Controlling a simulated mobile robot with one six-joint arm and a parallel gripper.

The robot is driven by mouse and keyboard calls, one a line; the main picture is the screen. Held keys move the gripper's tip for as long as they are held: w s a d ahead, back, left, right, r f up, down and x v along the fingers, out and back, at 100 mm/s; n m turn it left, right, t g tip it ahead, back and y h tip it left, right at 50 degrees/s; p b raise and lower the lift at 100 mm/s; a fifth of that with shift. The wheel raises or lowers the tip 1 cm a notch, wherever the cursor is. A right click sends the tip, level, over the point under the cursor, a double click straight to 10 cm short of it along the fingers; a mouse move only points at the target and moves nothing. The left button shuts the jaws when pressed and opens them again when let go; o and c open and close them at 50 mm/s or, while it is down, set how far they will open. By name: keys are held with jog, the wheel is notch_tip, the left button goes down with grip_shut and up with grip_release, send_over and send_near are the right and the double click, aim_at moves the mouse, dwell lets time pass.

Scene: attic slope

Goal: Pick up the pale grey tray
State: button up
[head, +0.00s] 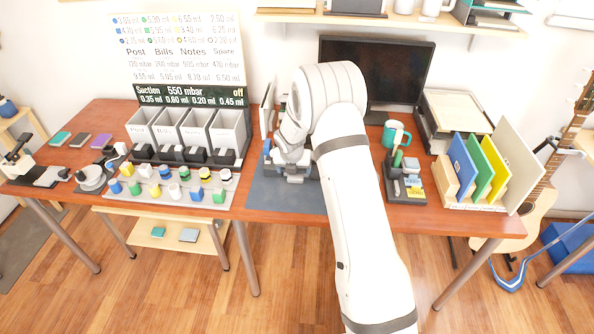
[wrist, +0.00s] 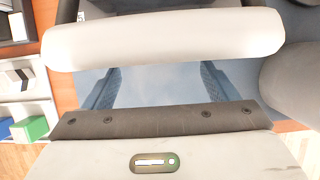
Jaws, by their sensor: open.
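A pale, low tray (head: 165,204) with rows of coloured blocks on it lies at the front left of the desk. A pale stacked paper tray (head: 455,110) stands at the back right; I cannot tell which of these the task means. My gripper is open and empty in the wrist view (wrist: 160,76), its two textured fingers well apart over the blue-grey mat (wrist: 160,95). In the head view my arm hides most of the gripper, which is low over the mat, right of the block tray and apart from it.
Grey bins (head: 230,128) stand behind the block tray. A dark monitor (head: 400,62) is behind my arm. A teal mug (head: 390,133), a dark desk organiser (head: 405,190) and coloured folders (head: 465,165) are to the right. The desk's front edge is close.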

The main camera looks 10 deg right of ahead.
aim_at(295, 179)
jog(key=p+x, duration=0.1)
jog(key=x, duration=0.6)
jog(key=shift+s+d+f, duration=0.1)
jog(key=shift+d+f, duration=0.1)
jog(key=shift+c, duration=0.2)
jog(key=c, duration=1)
jog(key=shift+a+r, duration=0.1)
jog(key=shift+r, duration=0.1)
jog(key=shift+c, duration=0.2)
jog(key=shift+f, duration=0.1)
